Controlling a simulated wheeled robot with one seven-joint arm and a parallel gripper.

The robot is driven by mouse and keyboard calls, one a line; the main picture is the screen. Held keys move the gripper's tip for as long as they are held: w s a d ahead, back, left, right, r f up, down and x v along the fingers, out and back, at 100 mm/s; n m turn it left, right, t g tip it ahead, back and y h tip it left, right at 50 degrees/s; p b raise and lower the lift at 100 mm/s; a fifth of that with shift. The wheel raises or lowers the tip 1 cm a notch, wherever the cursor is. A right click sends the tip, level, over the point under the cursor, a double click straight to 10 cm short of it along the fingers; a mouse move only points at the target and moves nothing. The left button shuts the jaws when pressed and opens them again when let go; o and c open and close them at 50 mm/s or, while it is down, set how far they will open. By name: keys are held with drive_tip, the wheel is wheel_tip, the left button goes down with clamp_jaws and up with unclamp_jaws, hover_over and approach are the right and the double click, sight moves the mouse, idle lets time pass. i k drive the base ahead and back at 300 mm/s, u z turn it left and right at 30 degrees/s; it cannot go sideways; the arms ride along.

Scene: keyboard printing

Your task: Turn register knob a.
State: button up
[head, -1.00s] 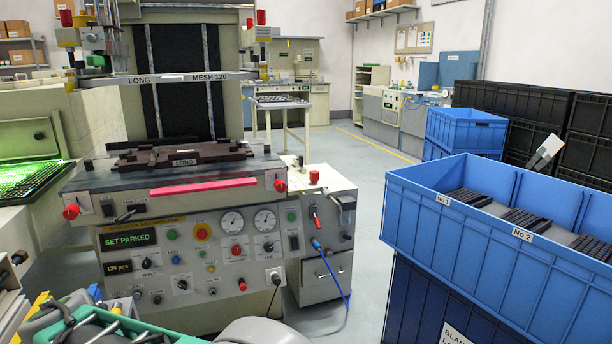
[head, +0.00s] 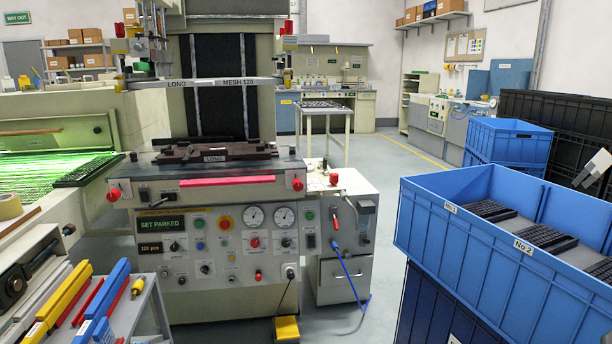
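A screen-printing press (head: 215,230) stands in the middle of the head view, its panel reading SET PARKED. A red knob (head: 113,195) is on the front left corner of its bed, and another red knob (head: 298,185) is on the front right corner. A third red knob (head: 333,179) sits on the side cabinet to the right. No lettering on these knobs is readable, so I cannot tell which is register knob a.
A cart with coloured bars (head: 95,315) stands at the front left. Blue crates (head: 500,245) with dark keyboard parts stand at the right. A yellow pedal (head: 287,329) lies on the floor before the press. Floor is clear right of the side cabinet (head: 340,240).

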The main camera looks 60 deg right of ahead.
sight(115, 194)
drive_tip(key=u, duration=0.55)
drive_tip(key=i, duration=0.95)
drive_tip(key=z, duration=3.1)
